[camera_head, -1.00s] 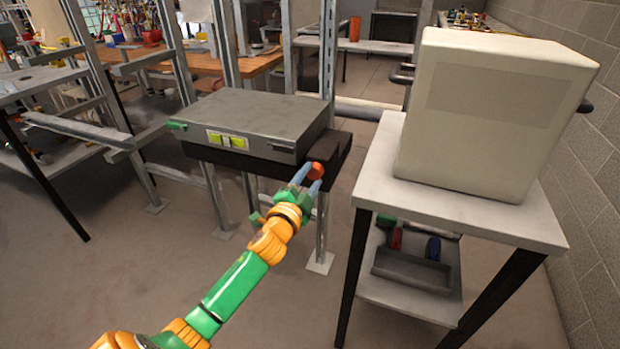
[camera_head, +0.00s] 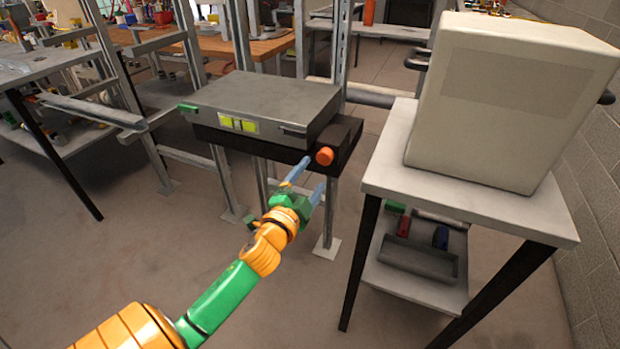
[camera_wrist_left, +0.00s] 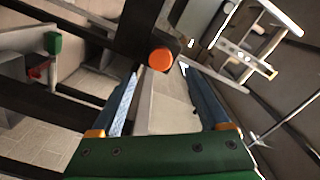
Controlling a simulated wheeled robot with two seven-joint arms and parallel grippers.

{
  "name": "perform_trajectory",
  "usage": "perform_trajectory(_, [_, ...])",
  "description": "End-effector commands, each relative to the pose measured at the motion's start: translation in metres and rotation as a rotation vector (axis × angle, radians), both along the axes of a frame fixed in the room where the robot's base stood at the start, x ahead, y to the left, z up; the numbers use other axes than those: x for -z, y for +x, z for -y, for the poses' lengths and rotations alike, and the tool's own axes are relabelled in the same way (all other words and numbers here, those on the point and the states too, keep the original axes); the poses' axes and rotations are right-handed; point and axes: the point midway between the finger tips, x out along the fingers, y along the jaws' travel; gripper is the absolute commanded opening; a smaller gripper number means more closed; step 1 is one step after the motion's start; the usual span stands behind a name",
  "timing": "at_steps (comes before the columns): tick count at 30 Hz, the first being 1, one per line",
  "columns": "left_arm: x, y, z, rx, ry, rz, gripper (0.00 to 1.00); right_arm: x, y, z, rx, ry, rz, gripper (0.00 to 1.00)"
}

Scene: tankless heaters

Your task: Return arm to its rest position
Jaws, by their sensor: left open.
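My left gripper (camera_head: 306,177) reaches in from the lower left in the head view, its blue fingers apart and nothing between them. It points at an orange round knob (camera_head: 325,156) on the front right of a dark box-shaped unit (camera_head: 345,135). The fingertips are just below and left of the knob, with a small gap. In the left wrist view the orange knob (camera_wrist_left: 160,60) lies beyond the two spread fingers, near the middle. My right gripper does not show.
A grey flat-topped case (camera_head: 265,97) with a green-yellow label sits on the unit, held by metal posts. To the right a white table (camera_head: 460,205) bears a large cream box (camera_head: 510,100). A grey tray (camera_head: 418,262) is on its lower shelf. Floor is clear at the lower left.

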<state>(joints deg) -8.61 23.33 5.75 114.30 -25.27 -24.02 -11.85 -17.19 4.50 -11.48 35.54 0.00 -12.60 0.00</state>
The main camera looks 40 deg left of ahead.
Motion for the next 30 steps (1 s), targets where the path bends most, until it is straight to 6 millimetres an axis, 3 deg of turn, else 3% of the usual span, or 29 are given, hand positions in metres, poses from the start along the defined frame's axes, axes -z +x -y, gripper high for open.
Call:
perform_trajectory(4, [0.000,-0.012,0.003,-0.001,-0.001,0.000,0.79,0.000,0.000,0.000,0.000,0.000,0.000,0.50])
perform_trajectory(17, [0.006,-0.012,0.003,-0.002,-0.009,-0.013,0.79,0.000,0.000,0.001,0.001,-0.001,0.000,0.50])
perform_trajectory(20, [0.057,-0.014,0.002,-0.011,-0.084,-0.120,0.79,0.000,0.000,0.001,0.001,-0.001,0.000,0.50])
perform_trajectory(23, [0.155,-0.032,0.008,-0.036,-0.234,-0.323,0.79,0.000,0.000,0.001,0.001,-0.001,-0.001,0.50])
perform_trajectory(24, [0.196,-0.047,0.014,-0.051,-0.299,-0.410,0.79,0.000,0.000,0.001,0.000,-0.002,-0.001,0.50])
perform_trajectory(27, [0.287,-0.098,0.034,-0.100,-0.451,-0.620,0.79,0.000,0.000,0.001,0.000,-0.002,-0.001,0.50])
perform_trajectory(30, [0.358,-0.162,0.058,-0.163,-0.579,-0.811,0.79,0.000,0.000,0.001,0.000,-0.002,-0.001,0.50])
